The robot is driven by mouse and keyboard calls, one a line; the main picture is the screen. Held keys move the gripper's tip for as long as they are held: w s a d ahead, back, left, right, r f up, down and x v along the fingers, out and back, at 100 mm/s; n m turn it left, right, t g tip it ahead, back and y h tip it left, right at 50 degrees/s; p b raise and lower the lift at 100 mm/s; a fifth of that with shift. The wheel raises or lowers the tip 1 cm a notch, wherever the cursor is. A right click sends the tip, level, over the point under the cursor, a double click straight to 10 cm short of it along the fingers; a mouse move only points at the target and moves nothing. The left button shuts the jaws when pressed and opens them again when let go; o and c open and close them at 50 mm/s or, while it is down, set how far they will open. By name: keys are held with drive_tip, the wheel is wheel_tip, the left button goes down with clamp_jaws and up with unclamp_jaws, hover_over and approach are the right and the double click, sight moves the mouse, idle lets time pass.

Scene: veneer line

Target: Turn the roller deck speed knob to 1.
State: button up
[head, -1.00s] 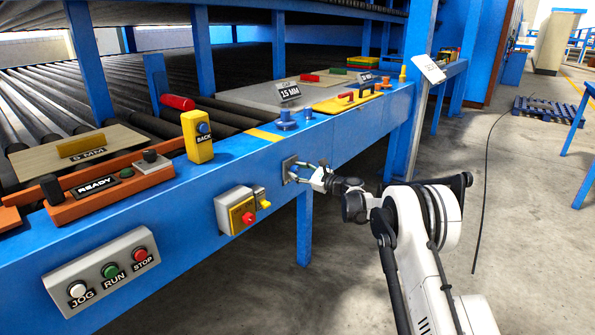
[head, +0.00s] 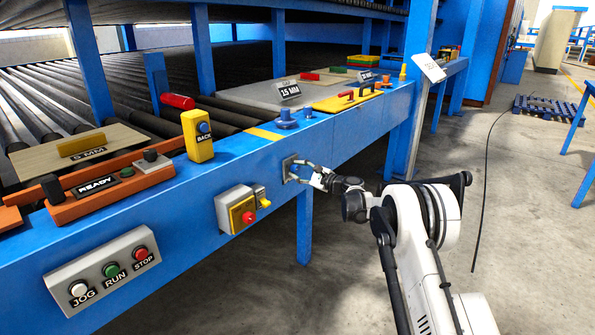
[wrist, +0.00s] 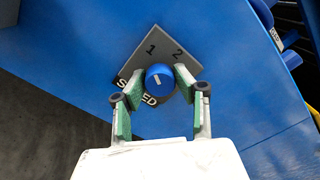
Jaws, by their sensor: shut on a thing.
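The blue speed knob (wrist: 159,77) sits on a grey plate (wrist: 183,67) marked 1, 2 and SPEED, on the blue frame front. The knob's short white pointer line shows, but I cannot tell exactly which mark it meets. My gripper (wrist: 157,88) has its green-padded fingers on either side of the knob and is shut on it. A finger covers part of the SPEED label. In the head view my gripper (head: 292,172) reaches the grey plate (head: 286,167) from the right; the knob is too small to make out there.
A yellow-faced switch box with a red knob (head: 248,217) sits left of the plate. Further left is a grey box with JOG, RUN and STOP buttons (head: 111,271). A yellow BACK control (head: 196,136) stands on the ledge above.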

drive_tip(key=o, duration=1.1)
drive_tip(key=shift+d, duration=0.1)
drive_tip(key=v, duration=1.2)
